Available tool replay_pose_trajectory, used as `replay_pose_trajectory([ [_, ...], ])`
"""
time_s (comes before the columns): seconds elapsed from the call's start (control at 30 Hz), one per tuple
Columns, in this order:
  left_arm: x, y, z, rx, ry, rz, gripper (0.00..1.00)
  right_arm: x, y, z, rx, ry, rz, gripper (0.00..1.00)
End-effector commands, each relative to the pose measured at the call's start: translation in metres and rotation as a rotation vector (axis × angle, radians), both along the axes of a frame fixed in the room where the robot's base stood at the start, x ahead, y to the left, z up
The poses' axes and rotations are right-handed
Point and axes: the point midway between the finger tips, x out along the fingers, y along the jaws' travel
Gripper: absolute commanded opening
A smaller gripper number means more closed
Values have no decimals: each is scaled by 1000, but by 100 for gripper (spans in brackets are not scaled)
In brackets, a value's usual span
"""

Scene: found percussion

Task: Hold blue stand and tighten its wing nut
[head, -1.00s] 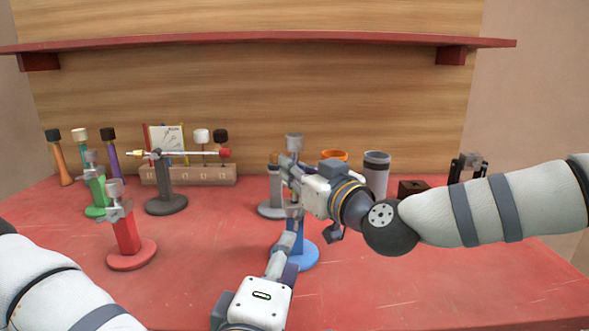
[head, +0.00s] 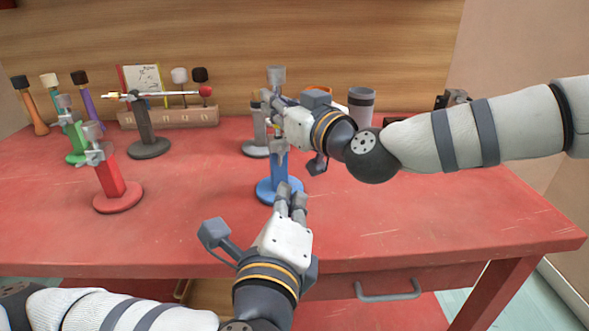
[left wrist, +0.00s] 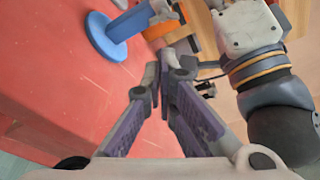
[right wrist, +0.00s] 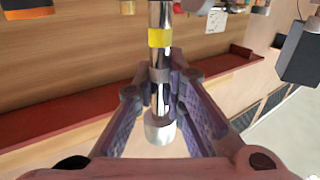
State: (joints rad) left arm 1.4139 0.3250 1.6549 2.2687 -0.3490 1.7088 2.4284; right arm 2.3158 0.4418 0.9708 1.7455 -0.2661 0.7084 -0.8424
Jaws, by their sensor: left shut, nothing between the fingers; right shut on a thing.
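The blue stand (head: 280,190) stands on the red table, with a round blue base and upright post. It also shows in the left wrist view (left wrist: 105,40). My right gripper (head: 268,105) is shut on its shiny upper rod, which has a yellow band and grey cap (head: 276,75). The rod sits between the fingers in the right wrist view (right wrist: 160,85). The wing nut area is small, below my right gripper, and partly hard to make out. My left gripper (head: 291,190) is shut and empty, its tips in front of the blue base, below the clamp.
A red stand (head: 110,185), a green stand (head: 75,145) and a dark stand (head: 146,135) are at the left. A grey stand (head: 257,147) is close behind the blue one. A grey cup (head: 361,105) is behind my right arm. The front table is mostly clear.

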Motion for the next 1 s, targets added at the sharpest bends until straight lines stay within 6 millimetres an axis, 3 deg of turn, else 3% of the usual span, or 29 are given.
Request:
replay_pose_trajectory([
  [0.1,2,2,-2,-159,35,27,0,0,0,0,1,-1,0,0],
  [0.27,16,1,-3,-207,42,37,0,0,0,1,1,-1,0,0],
  [0.5,64,-7,-8,-201,40,37,0,0,0,1,1,-1,0,0],
  [0.7,92,-13,-11,-202,41,34,0,0,0,1,1,-1,0,0],
  [1.0,100,-14,-12,-202,43,33,0,0,0,0,1,-1,0,0],
])
